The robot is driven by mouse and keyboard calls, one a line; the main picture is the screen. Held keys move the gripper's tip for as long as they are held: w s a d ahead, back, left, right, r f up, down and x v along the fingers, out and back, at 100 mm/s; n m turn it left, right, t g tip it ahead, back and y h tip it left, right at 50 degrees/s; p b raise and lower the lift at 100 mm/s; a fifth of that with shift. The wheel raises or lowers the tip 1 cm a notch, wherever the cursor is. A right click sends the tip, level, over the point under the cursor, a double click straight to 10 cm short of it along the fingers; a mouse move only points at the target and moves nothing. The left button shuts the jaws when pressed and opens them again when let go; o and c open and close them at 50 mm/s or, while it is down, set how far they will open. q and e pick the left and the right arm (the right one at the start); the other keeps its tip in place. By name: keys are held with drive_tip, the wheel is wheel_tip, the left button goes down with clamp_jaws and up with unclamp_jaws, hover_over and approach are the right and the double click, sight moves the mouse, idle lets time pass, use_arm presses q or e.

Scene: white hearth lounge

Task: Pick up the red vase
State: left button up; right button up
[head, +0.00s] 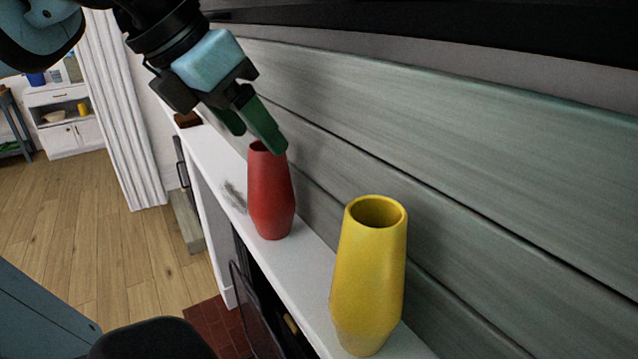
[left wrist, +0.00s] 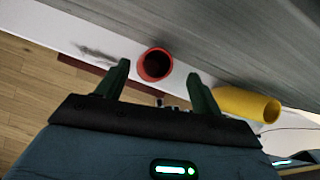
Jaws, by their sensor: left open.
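The red vase (head: 271,195) stands upright on a white mantel shelf (head: 222,165) in the head view. My left gripper (head: 252,130) comes in from the upper left, with its green fingers at the height of the vase's mouth. One finger overlaps the rim in that view. In the left wrist view the red vase (left wrist: 155,64) shows its open mouth between and just beyond the two spread fingers of my left gripper (left wrist: 160,80). The fingers are open and hold nothing. My right gripper is not in view.
A yellow vase (head: 370,275) stands on the same shelf, nearer and to the right; it also shows in the left wrist view (left wrist: 247,102). A grey plank wall (head: 450,150) runs close behind the shelf. Wooden floor (head: 90,220) and a white cabinet (head: 68,122) lie at the left.

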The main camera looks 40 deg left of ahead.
sight(273, 158)
use_arm(q)
drive_tip(key=shift+w+a+f, duration=0.1)
drive_tip(key=shift+a+f, duration=0.05)
drive_tip(key=shift+f, duration=0.5)
drive_tip(key=shift+w+f, duration=0.1)
drive_tip(key=x, duration=0.4)
drive_tip(key=shift+w, duration=0.15)
drive_tip(key=shift+w+f, duration=0.3)
drive_tip(key=shift+c, duration=0.7)
clamp_jaws()
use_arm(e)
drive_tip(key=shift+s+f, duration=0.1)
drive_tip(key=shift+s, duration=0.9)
